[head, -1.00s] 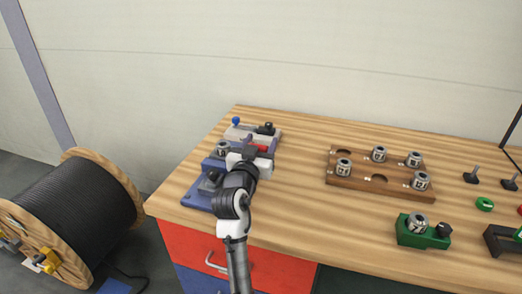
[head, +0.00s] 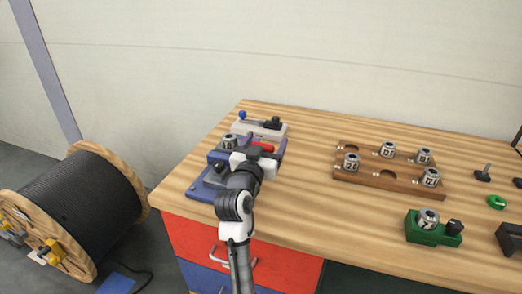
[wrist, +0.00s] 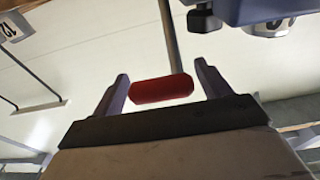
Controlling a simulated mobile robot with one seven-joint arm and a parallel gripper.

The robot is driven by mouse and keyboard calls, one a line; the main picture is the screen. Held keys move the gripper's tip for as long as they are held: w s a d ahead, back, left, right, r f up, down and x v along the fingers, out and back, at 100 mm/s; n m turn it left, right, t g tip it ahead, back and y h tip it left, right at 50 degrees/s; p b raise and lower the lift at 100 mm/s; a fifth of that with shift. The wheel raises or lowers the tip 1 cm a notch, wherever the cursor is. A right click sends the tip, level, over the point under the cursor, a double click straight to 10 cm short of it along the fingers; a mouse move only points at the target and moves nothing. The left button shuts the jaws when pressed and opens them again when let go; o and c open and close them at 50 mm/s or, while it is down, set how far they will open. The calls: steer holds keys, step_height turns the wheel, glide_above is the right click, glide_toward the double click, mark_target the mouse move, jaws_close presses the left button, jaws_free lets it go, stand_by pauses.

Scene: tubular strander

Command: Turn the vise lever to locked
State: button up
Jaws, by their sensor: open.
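The blue vise (head: 216,156) stands at the left end of the wooden bench, with a grey metal cylinder (head: 229,141) in it. Its lever has a red grip (head: 264,146), partly hidden behind my gripper in the head view. In the wrist view the red grip (wrist: 162,88) lies crosswise between my two fingers, with its thin grey rod (wrist: 170,40) running up the picture. My gripper (wrist: 161,70) is open around the grip, with gaps showing at both sides. Part of the vise body (wrist: 250,10) shows at the top right.
A pale fixture with a blue knob (head: 242,115) stands just behind the vise. A wooden rack (head: 385,180) with several metal cylinders and a green holder (head: 430,236) lie to the right. A cable reel (head: 75,205) stands on the floor left.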

steer(key=b+v, duration=0.3)
steer(key=v, duration=1)
steer(key=shift+s, duration=0.3)
steer(key=shift+a, duration=0.1)
